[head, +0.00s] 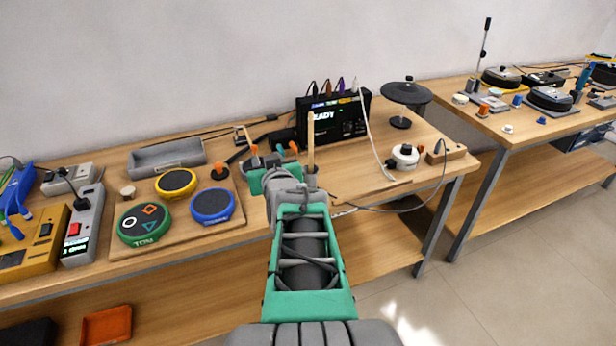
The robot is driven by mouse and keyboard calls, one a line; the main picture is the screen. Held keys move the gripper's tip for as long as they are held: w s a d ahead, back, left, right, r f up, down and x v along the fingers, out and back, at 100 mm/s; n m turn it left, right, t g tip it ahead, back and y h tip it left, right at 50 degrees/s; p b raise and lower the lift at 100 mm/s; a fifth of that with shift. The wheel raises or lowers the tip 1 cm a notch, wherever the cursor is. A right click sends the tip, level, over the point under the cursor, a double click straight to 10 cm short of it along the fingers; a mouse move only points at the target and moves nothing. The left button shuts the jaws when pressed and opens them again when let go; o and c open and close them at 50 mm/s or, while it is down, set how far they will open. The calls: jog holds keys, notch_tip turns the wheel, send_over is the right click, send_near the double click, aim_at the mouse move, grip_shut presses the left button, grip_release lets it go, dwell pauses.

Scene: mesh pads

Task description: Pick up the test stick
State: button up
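A pale wooden stick (310,138), which looks like the test stick, stands nearly upright at the right side of my gripper in the head view. Its lower end is hidden by or meets the grey wrist parts, so I cannot tell whether it is held. A second thin pale stick (246,135) shows tilted, just left of and behind my gripper. My gripper (278,160), at the end of my green and grey arm, is over the front middle of the wooden bench. Its fingers are small and partly hidden by the wrist; I cannot tell if they are open.
Round pads in green (145,224), yellow (176,183) and blue (212,205) lie on a board to the left. A grey tray (167,155) is behind them. A black box (334,117) with cables stands behind my gripper. A white cable (372,138) crosses the bench to its right.

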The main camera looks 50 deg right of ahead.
aim_at(311, 135)
jog(key=s+d+m+h+b, duration=0.1)
jog(key=s+d+m+h, duration=0.2)
jog(key=s+d+h, duration=0.35)
jog(key=shift+y, duration=0.65)
jog(key=w+d, duration=0.1)
jog(key=d, duration=0.1)
jog(key=w+d+p, duration=0.1)
jog(key=w+d, duration=0.1)
jog(key=d, duration=0.1)
jog(key=w+d+r, duration=0.1)
jog(key=d, duration=0.2)
jog(key=shift+w+d+r, duration=0.1)
jog(key=shift+w+d, duration=0.05)
jog(key=shift+w, duration=0.05)
jog(key=shift+c, duration=0.4)
grip_shut()
